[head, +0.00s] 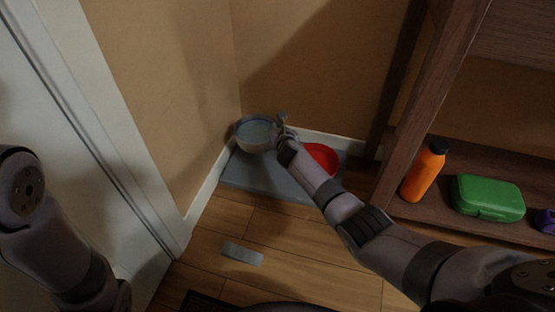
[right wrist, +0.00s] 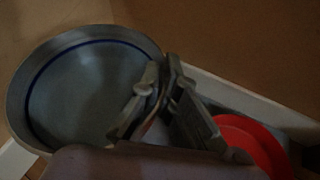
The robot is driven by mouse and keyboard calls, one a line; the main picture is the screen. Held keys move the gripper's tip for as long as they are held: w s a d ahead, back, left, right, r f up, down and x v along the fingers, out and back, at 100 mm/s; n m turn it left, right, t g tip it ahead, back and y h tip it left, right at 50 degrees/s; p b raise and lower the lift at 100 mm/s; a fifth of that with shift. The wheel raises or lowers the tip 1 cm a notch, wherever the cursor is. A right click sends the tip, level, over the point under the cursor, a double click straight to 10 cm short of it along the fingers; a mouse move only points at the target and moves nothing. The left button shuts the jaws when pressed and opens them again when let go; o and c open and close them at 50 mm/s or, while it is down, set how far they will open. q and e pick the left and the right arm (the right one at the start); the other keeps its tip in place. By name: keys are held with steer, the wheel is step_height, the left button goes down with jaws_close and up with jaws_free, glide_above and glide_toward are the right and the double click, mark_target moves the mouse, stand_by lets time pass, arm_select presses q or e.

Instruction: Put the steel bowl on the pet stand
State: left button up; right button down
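The steel bowl (head: 256,132), grey with a blue ring inside, is in the far corner at the back left of the pet stand (head: 268,181), a low grey slab. I cannot tell whether it rests on the stand or is held just above. My right gripper (head: 282,124) is at the bowl's right rim. In the right wrist view, its fingers (right wrist: 164,98) are close together with the rim of the bowl (right wrist: 85,92) between them, one finger inside. My left arm shows at the left, but its gripper is out of view.
A red bowl (head: 322,156) sits at the stand's right, partly hidden by my right arm. Walls close in the corner. A wooden shelf (head: 399,208) at right holds an orange bottle (head: 424,174) and a green box (head: 488,198). A grey strip (head: 243,253) lies on the floor.

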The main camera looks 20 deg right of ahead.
step_height(320, 180, down, 7)
steer(key=b, duration=0.5)
steer(key=shift+a+f, duration=0.1)
steer(key=shift+f, duration=0.1)
step_height(320, 180, down, 4)
steer(key=b, duration=0.4)
steer(key=shift+r, duration=0.1)
steer(key=shift+f, duration=0.25)
steer(key=shift+r, duration=0.1)
